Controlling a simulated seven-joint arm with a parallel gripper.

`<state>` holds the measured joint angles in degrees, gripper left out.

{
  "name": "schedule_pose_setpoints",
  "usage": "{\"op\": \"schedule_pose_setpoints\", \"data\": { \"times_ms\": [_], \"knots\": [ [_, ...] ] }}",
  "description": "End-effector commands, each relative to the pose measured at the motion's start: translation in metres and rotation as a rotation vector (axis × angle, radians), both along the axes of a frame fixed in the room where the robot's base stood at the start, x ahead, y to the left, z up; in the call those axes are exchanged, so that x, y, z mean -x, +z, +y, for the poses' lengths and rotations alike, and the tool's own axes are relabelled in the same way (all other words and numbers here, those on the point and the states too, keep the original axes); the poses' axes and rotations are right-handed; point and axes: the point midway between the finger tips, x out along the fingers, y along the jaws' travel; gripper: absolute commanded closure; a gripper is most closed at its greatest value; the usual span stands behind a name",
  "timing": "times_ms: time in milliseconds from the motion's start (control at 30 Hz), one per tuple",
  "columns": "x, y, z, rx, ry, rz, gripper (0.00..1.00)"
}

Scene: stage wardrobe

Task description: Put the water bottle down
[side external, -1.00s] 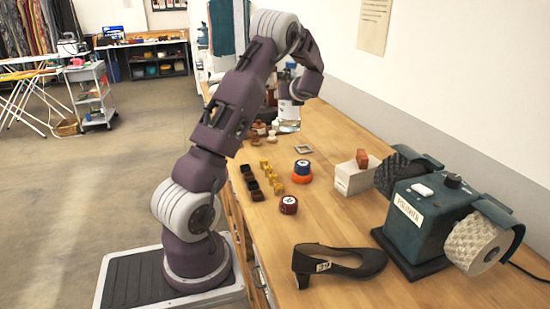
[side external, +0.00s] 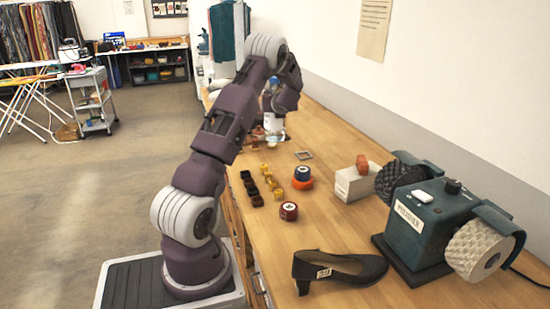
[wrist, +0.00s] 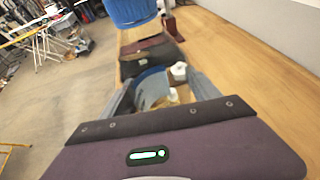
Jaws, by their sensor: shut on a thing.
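The clear water bottle (side external: 275,124) with a blue top is upright over the far part of the wooden workbench (side external: 335,230). My gripper (side external: 274,107) is shut on its side. I cannot tell whether its base touches the bench. In the wrist view, my gripper's two grey fingers (wrist: 160,88) are either side of a translucent bluish part of the bottle (wrist: 152,90). The fingers and my wrist hide the rest of it.
A black shoe (side external: 338,268), a green polisher (side external: 425,212), a white box (side external: 356,182) and several small tins, including a dark red one (side external: 289,211), are on the nearer bench. In the wrist view, a dark bag (wrist: 150,54) stands beyond the bottle; bare bench lies to its right.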

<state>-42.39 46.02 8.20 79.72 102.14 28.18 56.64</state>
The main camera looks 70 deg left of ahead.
Motion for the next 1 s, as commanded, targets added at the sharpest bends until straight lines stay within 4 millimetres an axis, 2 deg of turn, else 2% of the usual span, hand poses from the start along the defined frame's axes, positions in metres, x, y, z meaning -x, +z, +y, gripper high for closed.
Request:
{"op": "schedule_pose_setpoints", "data": {
  "times_ms": [200,367,533,633,967,1000],
  "knots": [
    [0.000,-0.045,0.000,0.001,0.000,0.002,1.00],
    [0.000,-0.063,0.001,-0.002,0.001,0.002,1.00],
    [0.000,-0.091,0.000,-0.001,0.000,0.001,1.00],
    [0.000,-0.097,0.001,-0.004,0.000,-0.001,1.00],
    [-0.001,-0.099,0.000,-0.004,-0.001,-0.001,1.00],
    [0.000,-0.102,-0.001,0.002,-0.001,0.000,0.21]
  ]
}}
